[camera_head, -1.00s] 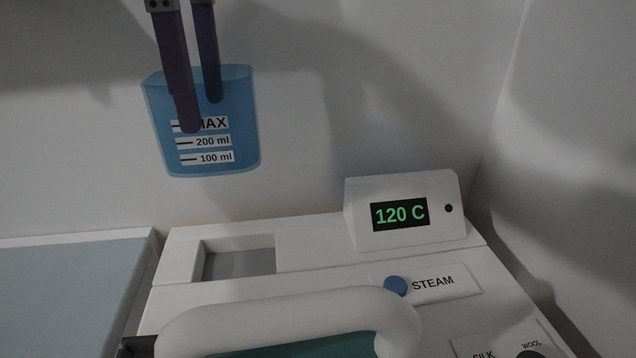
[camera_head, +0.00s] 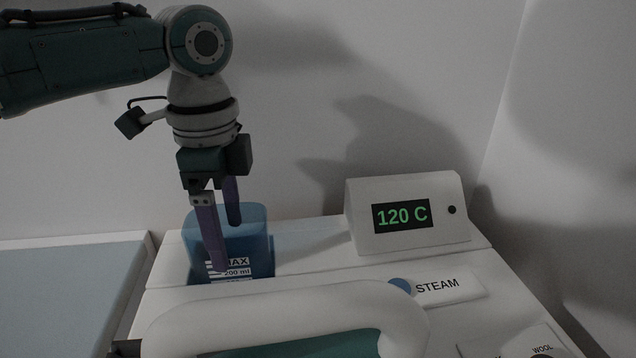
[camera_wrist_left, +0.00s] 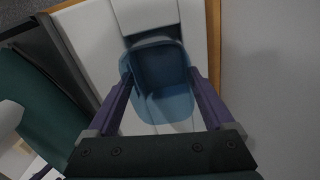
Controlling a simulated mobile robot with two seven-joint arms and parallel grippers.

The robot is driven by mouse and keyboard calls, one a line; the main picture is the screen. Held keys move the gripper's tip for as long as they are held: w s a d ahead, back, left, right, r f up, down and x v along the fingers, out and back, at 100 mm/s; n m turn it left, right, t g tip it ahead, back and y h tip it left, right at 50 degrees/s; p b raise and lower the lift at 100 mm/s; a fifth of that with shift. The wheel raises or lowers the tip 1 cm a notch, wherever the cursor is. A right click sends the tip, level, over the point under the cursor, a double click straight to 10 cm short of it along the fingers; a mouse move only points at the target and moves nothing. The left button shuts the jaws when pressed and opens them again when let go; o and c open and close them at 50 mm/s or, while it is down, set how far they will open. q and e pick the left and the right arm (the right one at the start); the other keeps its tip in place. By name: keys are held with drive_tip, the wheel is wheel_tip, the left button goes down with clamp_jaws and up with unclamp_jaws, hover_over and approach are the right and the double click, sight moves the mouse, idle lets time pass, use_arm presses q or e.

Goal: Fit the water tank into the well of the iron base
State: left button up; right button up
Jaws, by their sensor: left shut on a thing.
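The water tank (camera_head: 256,243) is a clear blue cup marked MAX and 200 ml. It stands upright at the well of the white iron base (camera_head: 325,262). Its lower end is hidden behind the well's front edge, so its lower part looks to be inside the well; its rim stands above the base top. How deep it sits I cannot tell. The left wrist view shows the open tank (camera_wrist_left: 160,68) between the purple fingers. My right gripper is not in view.
A white iron handle (camera_head: 275,308) lies close in front of the tank. A 120 C display box (camera_head: 405,215) and a blue STEAM button (camera_head: 400,285) are to the right. A wall is close behind. A light blue-grey surface (camera_head: 65,300) lies at left.

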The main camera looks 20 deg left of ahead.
use_arm(q)
drive_tip(key=o, duration=1.3)
wheel_tip(320, 180, up, 12)
drive_tip(key=shift+r+p, duration=0.1)
drive_tip(key=shift+p, duration=0.6)
